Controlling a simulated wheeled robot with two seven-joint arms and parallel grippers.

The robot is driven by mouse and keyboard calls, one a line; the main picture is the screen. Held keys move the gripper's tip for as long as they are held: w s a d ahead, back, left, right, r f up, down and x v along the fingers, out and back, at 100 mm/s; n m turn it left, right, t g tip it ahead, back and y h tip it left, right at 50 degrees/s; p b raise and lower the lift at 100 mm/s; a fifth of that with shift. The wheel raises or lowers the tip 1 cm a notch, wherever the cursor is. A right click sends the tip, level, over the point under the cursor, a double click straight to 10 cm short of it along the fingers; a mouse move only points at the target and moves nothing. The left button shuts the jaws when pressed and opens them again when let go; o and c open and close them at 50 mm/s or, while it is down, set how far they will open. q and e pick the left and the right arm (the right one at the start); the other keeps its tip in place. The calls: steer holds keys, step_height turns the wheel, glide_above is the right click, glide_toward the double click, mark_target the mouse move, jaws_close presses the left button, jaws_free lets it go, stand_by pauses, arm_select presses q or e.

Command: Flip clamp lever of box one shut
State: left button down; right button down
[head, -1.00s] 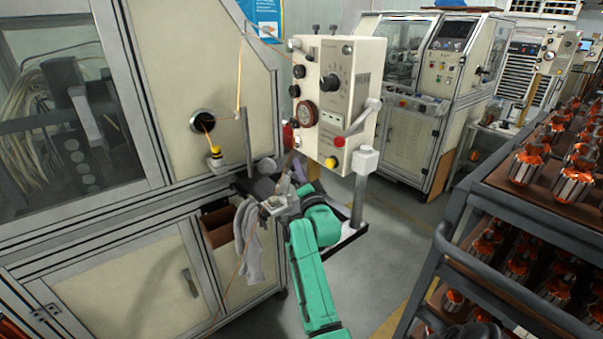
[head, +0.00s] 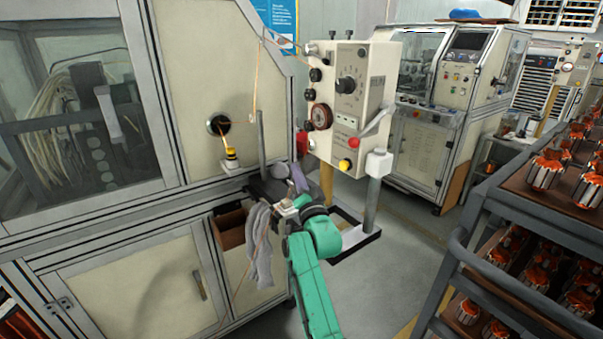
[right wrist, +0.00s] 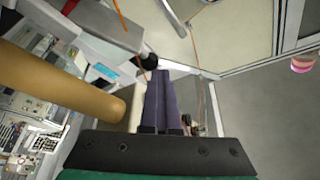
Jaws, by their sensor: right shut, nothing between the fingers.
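Box one seems to be the beige control box (head: 345,105) with knobs and coloured buttons, beside the winding machine. A pale lever (head: 378,120) slants up along its right side, above a clamp block (head: 378,163) on a grey post. My right gripper (head: 298,178) is low at the box's left, below its lower edge and apart from the lever. In the right wrist view its purple fingers (right wrist: 160,80) are together and empty. A black round knob (right wrist: 149,61) shows just beyond the fingertips; I cannot tell whether they touch. My left gripper is not in view.
A tan cylinder (right wrist: 60,85) stands close beside the right fingers. A grey cloth (head: 260,245) hangs below the machine's shelf. A rack with armatures (head: 545,170) fills the right side. Floor (head: 405,265) is clear between rack and box.

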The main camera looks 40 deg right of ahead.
steer(key=a+f+n+y+b, duration=0.1)
steer(key=n, duration=0.1)
steer(key=a+f+n+t+y+b, duration=0.1)
steer(key=a+n, duration=0.1)
steer(key=a+f+n+t+y+b, duration=0.1)
steer(key=n+b, duration=0.1)
steer(key=n, duration=0.1)
steer(key=shift+a+f, duration=0.1)
steer(key=shift+a, duration=0.3)
steer(key=s+a+f+n+y+b, duration=0.2)
steer(key=s+b, duration=0.4)
steer(key=s, duration=0.8)
steer(key=shift+s+a+n, duration=0.3)
steer(key=shift+a, duration=0.3)
steer(key=shift+f, duration=0.15)
